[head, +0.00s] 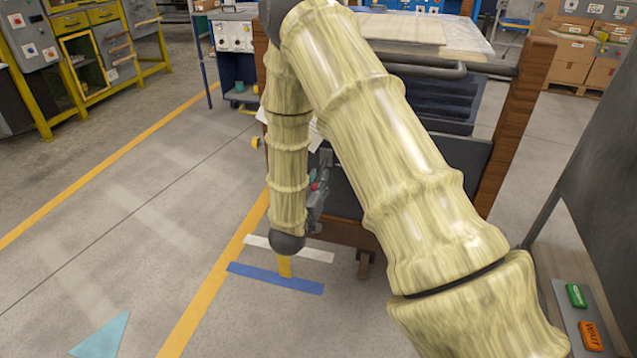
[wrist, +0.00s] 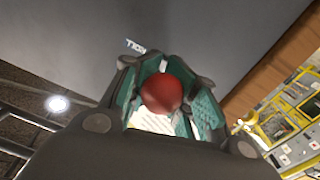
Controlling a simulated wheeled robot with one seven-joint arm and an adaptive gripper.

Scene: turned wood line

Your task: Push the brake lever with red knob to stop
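The brake lever's round red knob (wrist: 162,93) shows in the wrist view, between the two teal-padded fingers of my gripper (wrist: 170,80). The fingers stand apart on either side of the knob, and I cannot tell whether a pad touches it. The lever's shaft is hidden behind the knob and gripper. In the head view my gripper (head: 319,190) is small and partly covered by my arm, beside the lower left of a wood-posted cart. A small bit of the red knob (head: 315,186) shows there.
The cart's brown post (head: 515,125) and dark rail (head: 425,69) stand behind my arm. Floor on the left is clear, with yellow lines, a blue strip (head: 275,279) and a white strip.

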